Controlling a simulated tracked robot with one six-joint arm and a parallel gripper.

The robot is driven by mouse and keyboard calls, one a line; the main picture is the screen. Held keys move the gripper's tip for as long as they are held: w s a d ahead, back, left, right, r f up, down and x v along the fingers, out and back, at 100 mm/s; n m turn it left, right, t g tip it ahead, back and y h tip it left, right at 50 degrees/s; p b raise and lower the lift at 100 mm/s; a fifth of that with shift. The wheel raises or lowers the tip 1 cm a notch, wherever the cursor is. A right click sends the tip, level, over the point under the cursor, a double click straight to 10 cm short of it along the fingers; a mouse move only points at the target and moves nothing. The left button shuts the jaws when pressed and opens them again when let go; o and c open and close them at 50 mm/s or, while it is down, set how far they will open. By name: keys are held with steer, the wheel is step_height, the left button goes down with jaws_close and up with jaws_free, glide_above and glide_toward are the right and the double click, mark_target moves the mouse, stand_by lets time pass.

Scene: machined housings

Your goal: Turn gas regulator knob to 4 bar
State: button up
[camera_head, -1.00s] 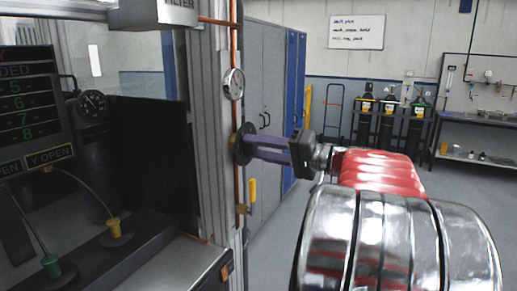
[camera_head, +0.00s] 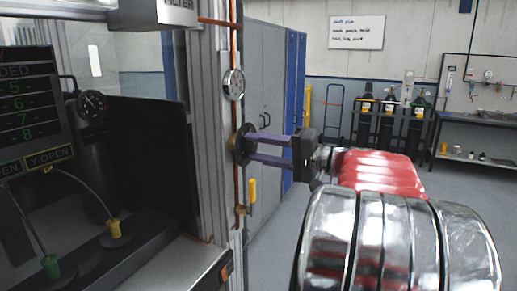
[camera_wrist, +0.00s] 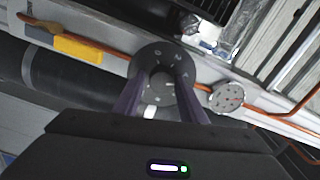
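The round dark regulator knob (camera_wrist: 152,56) has pale numbers around its face and shows in the middle of the wrist view. In the head view the knob (camera_head: 244,144) is on the copper pipe beside the grey post, partly hidden by my fingers. My gripper (camera_wrist: 163,78) reaches the knob face with its two purple fingers on either side of the knob's dark centre. In the head view my gripper (camera_head: 250,146) has its fingers spread one above the other. Contact with the centre and the knob's exact setting cannot be made out. A white gauge (camera_head: 233,84) sits above the knob.
A copper pipe (camera_head: 237,190) runs down the post (camera_head: 206,130). A yellow valve handle (camera_head: 252,190) sits below the knob. Grey cabinets (camera_head: 265,75) stand behind, and a machine with a dark screen (camera_head: 25,105) is on the left. Open floor lies to the right.

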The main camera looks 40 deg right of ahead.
steer(key=o, duration=0.3)
steer(key=shift+a, duration=0.1)
steer(key=shift+s, duration=0.1)
steer(key=v, duration=1.3)
steer(key=shift+s+d, duration=0.25)
